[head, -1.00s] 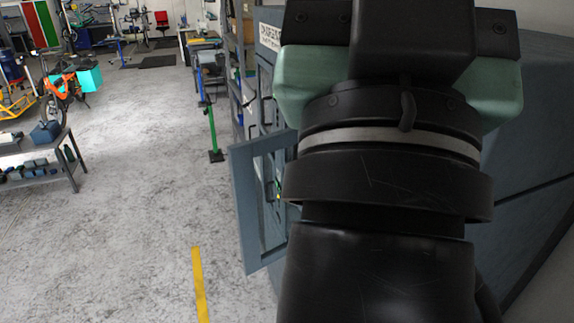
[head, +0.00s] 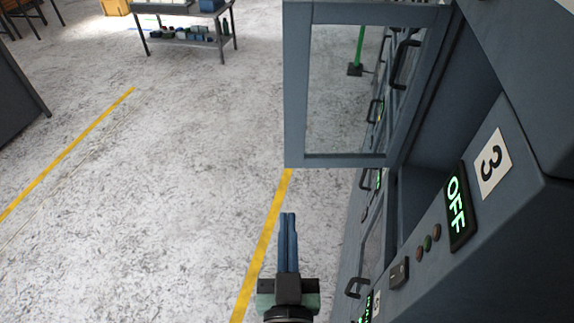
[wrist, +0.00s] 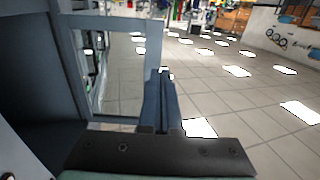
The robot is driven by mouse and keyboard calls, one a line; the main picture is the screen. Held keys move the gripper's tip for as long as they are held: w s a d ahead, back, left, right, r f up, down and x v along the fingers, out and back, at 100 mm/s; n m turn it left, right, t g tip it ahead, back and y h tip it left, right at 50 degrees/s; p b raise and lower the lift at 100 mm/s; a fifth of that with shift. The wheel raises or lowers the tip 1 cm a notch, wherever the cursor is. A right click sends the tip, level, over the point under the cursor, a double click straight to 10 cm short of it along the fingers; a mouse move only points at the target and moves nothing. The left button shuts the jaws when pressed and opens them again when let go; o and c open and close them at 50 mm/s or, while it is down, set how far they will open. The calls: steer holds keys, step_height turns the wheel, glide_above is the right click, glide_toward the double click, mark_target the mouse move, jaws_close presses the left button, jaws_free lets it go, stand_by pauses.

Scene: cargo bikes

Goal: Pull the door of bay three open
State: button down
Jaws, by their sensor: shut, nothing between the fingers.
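The door of bay three (head: 298,90) is a grey-blue frame around a clear window. It stands swung out from the locker, well open, and the bay's dark inside shows beside it. A white label with a 3 (head: 492,163) is on the locker face near a green OFF display (head: 456,205). My gripper (head: 288,216) is shut and empty, with its blue fingers together, apart from the door and below it in the head view. In the wrist view my fingers (wrist: 162,75) overlap the door's edge (wrist: 152,48); I cannot tell the gap. The door's own handle is not clearly seen.
The locker (head: 535,235) fills the right side, with another dark handle (head: 357,287) low on it. A yellow floor line (head: 262,245) runs beside it. The floor to the left is clear as far as a shelf table (head: 185,40).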

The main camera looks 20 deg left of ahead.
steer(key=p, duration=0.5)
glide_toward(285, 151)
steer(key=x, duration=0.5)
steer(key=shift+r, duration=0.1)
steer(key=shift+x, duration=0.95)
